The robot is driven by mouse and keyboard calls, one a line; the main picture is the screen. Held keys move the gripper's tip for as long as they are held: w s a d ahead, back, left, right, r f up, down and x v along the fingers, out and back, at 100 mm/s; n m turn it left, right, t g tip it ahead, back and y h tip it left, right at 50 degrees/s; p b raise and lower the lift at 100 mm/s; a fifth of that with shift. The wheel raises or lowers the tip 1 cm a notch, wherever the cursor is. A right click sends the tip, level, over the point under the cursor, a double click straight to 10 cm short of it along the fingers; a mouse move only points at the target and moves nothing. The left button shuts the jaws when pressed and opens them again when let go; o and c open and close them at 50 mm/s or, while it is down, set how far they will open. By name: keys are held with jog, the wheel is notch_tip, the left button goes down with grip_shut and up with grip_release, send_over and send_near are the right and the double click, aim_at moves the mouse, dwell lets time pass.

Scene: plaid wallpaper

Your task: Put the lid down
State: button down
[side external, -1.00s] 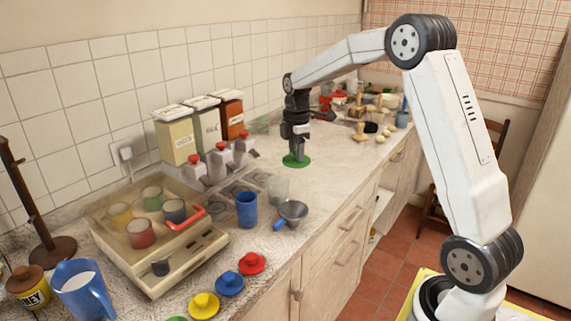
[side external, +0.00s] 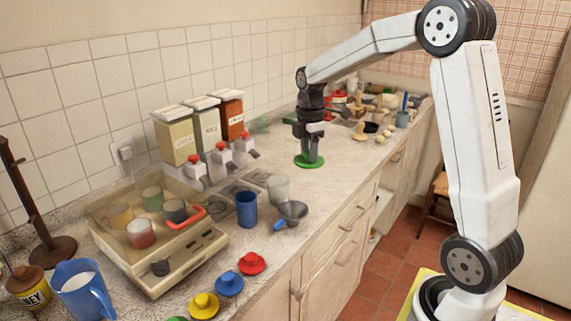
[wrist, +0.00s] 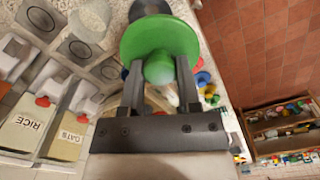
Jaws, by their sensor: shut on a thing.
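My gripper (side external: 311,148) is shut on the knob of a round green lid (side external: 308,162), with the fingers pointing down. The lid is flat and level, low over the counter beyond the metal funnel. I cannot tell whether it touches the surface. In the wrist view the green lid (wrist: 138,42) fills the space ahead of my gripper (wrist: 160,72), its rounded knob between the two fingers. A red lid (side external: 252,263), a blue lid (side external: 229,284) and a yellow lid (side external: 204,306) lie near the front edge.
A blue cup (side external: 246,210), a clear glass (side external: 278,188) and a metal funnel (side external: 292,211) stand nearer the camera. Canisters (side external: 176,137) and red-topped dispensers (side external: 219,160) line the wall. Clutter fills the far end. The counter around the lid is mostly clear.

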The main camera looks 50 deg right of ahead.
jog(key=s+d+f, duration=0.6)
jog(key=s+d, duration=0.1)
jog(key=s, duration=0.2)
jog(key=shift+s+d+f, duration=0.3)
jog(key=shift+d+f, duration=0.05)
jog(key=w+d+f, duration=0.2)
jog(key=w, duration=0.1)
jog(key=w+d+f, duration=0.2)
jog(key=w+f, duration=0.1)
jog(key=w, duration=0.1)
jog(key=w+d+f, duration=0.2)
jog(key=w+f, duration=0.1)
jog(key=w, duration=0.1)
jog(key=shift+d+f, duration=0.15)
jog(key=shift+w+d+f, duration=0.25)
jog(key=shift+w+f, duration=0.05)
jog(key=shift+f, duration=0.2)
